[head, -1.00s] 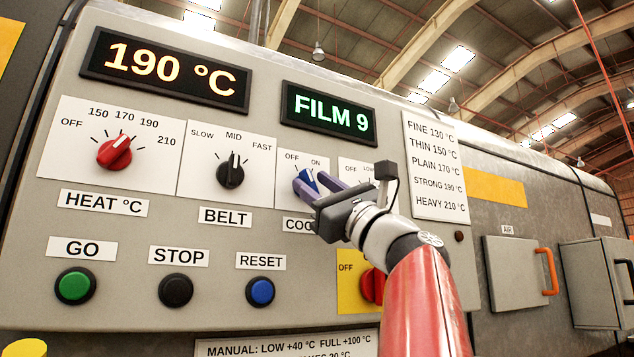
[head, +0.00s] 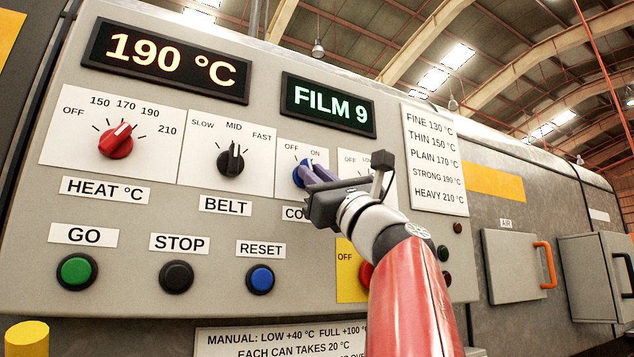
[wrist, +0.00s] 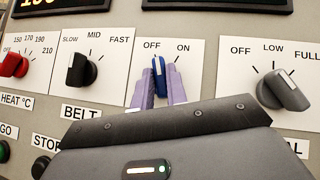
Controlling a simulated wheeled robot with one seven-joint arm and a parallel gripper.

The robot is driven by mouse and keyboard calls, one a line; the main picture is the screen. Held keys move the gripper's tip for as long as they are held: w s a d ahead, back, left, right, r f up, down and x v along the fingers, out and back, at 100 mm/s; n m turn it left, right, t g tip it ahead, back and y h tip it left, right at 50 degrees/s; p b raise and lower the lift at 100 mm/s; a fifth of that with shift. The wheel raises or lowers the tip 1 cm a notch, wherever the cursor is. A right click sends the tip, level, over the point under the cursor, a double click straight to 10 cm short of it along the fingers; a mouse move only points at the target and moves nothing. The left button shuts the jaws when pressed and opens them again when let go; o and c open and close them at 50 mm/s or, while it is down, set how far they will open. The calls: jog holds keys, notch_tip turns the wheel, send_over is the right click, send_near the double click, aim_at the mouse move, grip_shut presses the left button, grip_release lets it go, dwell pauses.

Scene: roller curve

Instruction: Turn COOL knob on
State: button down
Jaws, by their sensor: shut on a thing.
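The blue COOL knob (head: 299,174) sits on a white OFF/ON plate (head: 285,153) of the grey control panel. My gripper (head: 312,175) is at the knob, coming from the lower right. In the wrist view its two purple fingers (wrist: 161,88) stand on either side of the knob, shut on it. The gripper body hides the knob's lower part there and much of the COOL label (head: 297,213) in the head view.
The black BELT knob (head: 230,160) is close on the left, the red HEAT knob (head: 116,141) beyond it. A grey LOW/FULL knob (wrist: 283,89) is close on the right. GO (head: 77,271), STOP (head: 176,277) and RESET (head: 260,279) buttons lie below. My forearm partly covers a red knob (head: 366,275).

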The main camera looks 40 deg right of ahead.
jog(key=m+g+h, duration=0.2)
jog(key=m+h, duration=0.3)
jog(key=m, duration=0.1)
jog(key=m+g+h, duration=0.1)
jog(key=m+h, duration=0.4)
jog(key=m, duration=0.1)
jog(key=a+m+g+h+b, duration=0.1)
jog(key=m+g+h, duration=0.1)
jog(key=m+h, duration=0.4)
jog(key=shift+w+m+g, duration=0.1)
jog(key=shift+m+g, duration=0.2)
jog(key=shift+d+m+h, duration=0.1)
jog(key=shift+m+h, duration=0.2)
jog(key=shift+m, duration=0.1)
jog(key=c, duration=1.4)
grip_release()
